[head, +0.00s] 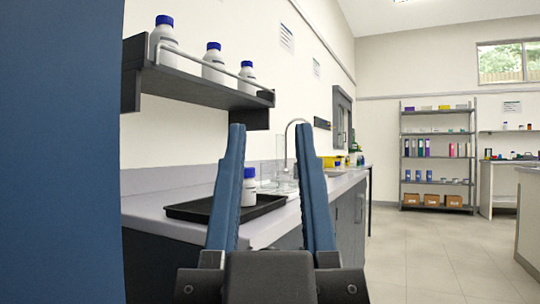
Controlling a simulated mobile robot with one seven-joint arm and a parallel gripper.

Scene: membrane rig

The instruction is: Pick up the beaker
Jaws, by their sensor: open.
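A clear glass vessel that looks like the beaker (284,184) stands on the counter, behind the black tray. It shows between the fingers of my gripper (268,130), and its outline is faint against the pale wall. My gripper is open and empty, with its two long blue fingers pointing up in the picture. The beaker is farther off than the fingers and apart from them.
A white bottle with a blue cap (249,188) stands on the black tray (190,211), partly behind the left finger. Several similar bottles stand on a wall shelf (200,84) above. A curved tap (288,132) rises behind. Open floor (430,255) lies right of the counter.

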